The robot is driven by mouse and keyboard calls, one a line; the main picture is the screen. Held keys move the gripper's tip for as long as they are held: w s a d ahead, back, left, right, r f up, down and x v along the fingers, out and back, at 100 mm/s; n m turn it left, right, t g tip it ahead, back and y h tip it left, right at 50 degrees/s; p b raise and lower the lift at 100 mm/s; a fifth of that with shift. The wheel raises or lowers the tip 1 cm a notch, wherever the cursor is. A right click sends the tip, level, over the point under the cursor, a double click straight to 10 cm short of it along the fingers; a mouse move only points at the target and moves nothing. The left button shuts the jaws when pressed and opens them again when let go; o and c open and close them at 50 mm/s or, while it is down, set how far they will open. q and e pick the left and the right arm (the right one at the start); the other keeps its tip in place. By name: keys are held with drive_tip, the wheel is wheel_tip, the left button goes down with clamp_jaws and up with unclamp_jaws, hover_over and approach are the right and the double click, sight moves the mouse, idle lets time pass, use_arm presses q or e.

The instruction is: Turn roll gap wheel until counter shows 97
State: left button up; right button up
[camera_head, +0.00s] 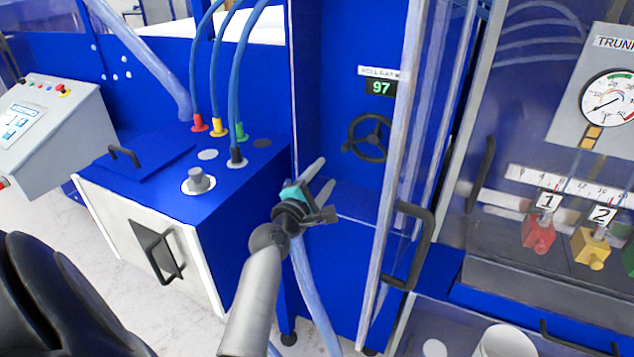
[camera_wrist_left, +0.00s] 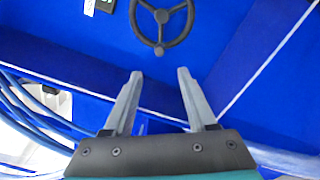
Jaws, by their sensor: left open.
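The roll gap wheel (camera_head: 368,138) is a black spoked handwheel on the blue panel in the head view. It also shows at the top of the left wrist view (camera_wrist_left: 161,24), ahead of the fingers. The counter (camera_head: 380,87) above the wheel reads 97 in green. My left gripper (camera_head: 319,178) is open, below and to the left of the wheel, and apart from it. In the left wrist view its two grey fingers (camera_wrist_left: 160,76) are spread with nothing between them. My right gripper does not show.
A clear door with a black handle (camera_head: 409,245) stands right of the wheel. A blue cabinet (camera_head: 236,190) with hoses and a grey knob (camera_head: 198,180) is at left. Colored valves (camera_head: 538,234) and a gauge (camera_head: 608,98) are at right. The space between gripper and wheel looks free.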

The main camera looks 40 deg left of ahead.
use_arm(q)
drive_tip(key=shift+v, duration=1.4)
drive_tip(key=shift+f, duration=0.1)
drive_tip(key=s+d+f+m+g+h+b, duration=0.1)
drive_tip(key=d+f+m+g+b, duration=0.15)
drive_tip(key=f, duration=0.85)
drive_tip(key=d+f+m+g+h+b, duration=0.2)
drive_tip(key=d+f+m, duration=0.2)
drive_tip(key=f, duration=0.8)
drive_tip(key=s+d+f+m+g+b, duration=0.1)
drive_tip(key=s+d+f+m, duration=0.25)
drive_tip(key=f, duration=0.35)
drive_tip(key=s+d+f+m+g+h+b, duration=0.1)
drive_tip(key=s+d+f+m+g+b, duration=0.1)
drive_tip(key=s+f, duration=0.35)
drive_tip(key=s+d+f+m+g+b, duration=0.1)
drive_tip(key=s+d+f+m, duration=0.15)
drive_tip(key=f, duration=0.65)
drive_tip(key=s+d+f+m+g+b, duration=0.1)
drive_tip(key=s+f+m+g+b, duration=0.1)
drive_tip(key=s+f+m, duration=0.2)
drive_tip(key=s+d+f+m+g+b, duration=0.1)
drive_tip(key=s+f+m, duration=0.4)
drive_tip(key=s+f, duration=0.5)
drive_tip(key=s+d+f+m+g+b, duration=0.2)
drive_tip(key=s+f+m+g, duration=0.3)
drive_tip(key=s, duration=1.2)
wheel_tip(320, 180, down, 2)
drive_tip(key=shift+f+b, duration=0.2)
drive_tip(key=shift+b, duration=0.7)
